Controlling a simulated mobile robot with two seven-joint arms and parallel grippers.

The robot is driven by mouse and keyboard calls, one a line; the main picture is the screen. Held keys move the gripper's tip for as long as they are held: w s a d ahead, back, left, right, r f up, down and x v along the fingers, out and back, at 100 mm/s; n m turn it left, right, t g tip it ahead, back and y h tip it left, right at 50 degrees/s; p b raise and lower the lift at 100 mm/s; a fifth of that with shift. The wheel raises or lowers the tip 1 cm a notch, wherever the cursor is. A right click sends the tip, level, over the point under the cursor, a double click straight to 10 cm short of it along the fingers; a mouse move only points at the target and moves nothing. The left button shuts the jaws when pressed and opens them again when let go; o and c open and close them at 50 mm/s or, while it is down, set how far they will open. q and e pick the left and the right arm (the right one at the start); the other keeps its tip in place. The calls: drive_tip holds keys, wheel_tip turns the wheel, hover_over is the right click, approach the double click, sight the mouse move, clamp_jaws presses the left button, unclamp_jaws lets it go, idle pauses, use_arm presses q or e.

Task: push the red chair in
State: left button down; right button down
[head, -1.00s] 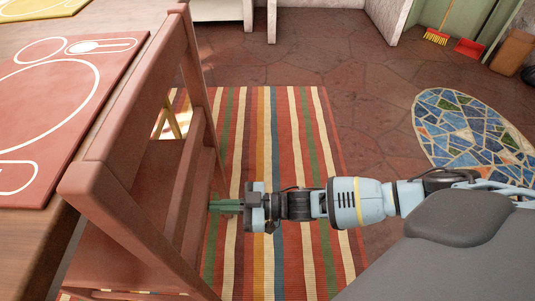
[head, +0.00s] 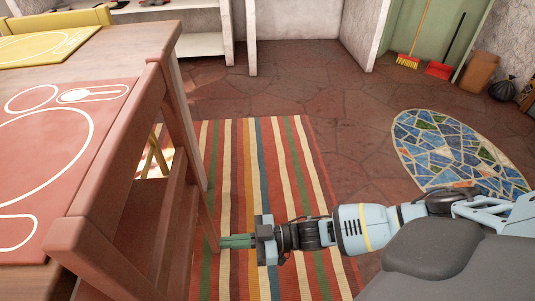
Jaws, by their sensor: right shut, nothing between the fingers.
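The red chair (head: 104,168) stands at the left of the head view, its back beside the edge of the wooden table (head: 160,45). Its top rail and slats are seen from behind and above; its seat is mostly hidden. My right gripper (head: 226,242) is low, just right of the chair's back, with its green fingers pointing left at it. It is shut and empty. I cannot tell whether the fingertips touch the chair. My left gripper is out of view.
A red placemat (head: 70,130) and a yellow placemat (head: 45,46) lie on the table. A yellow chair (head: 58,19) is at the far side. A striped rug (head: 285,165) covers the floor here. An oval mosaic mat (head: 455,150) lies at right. A broom and dustpan stand behind.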

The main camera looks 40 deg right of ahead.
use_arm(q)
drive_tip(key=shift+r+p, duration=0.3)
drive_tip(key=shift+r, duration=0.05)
use_arm(e)
drive_tip(key=shift+v, duration=2.05)
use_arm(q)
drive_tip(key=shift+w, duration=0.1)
